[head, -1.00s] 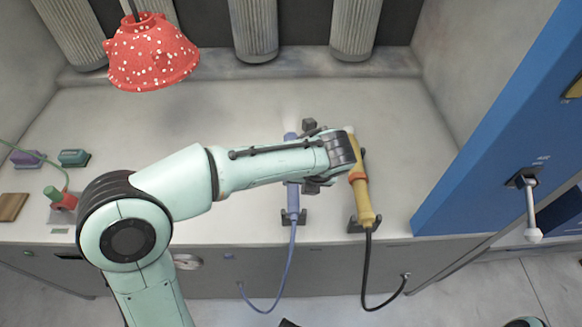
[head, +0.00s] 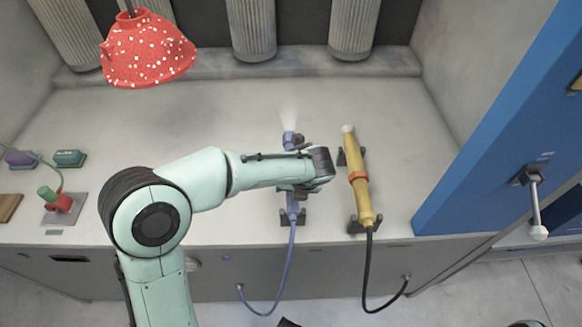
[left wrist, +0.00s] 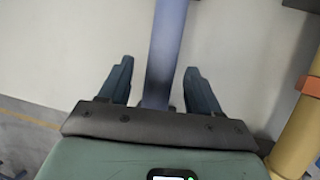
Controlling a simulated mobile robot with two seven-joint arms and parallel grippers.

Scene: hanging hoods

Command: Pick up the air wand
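A slim blue wand (head: 292,211) rests upright-looking in dark clips on the grey worktop, with a faint pale plume at its far tip. A blue hose runs from its near end. My left gripper (head: 300,166) is over the blue wand's middle and hides part of it. In the left wrist view the blue wand (left wrist: 166,45) runs between the two open fingers (left wrist: 158,70), with gaps on both sides. A thicker yellow wand (head: 362,195) with a red ring and black hose lies in clips to the right. My right gripper is out of view.
A red hood with white dots (head: 146,50) hangs at the upper left. A blue cabinet (head: 500,130) with a lever handle (head: 535,205) bounds the right. A red-and-green joystick (head: 58,199) and small coloured blocks are at left. The worktop behind the wands is clear.

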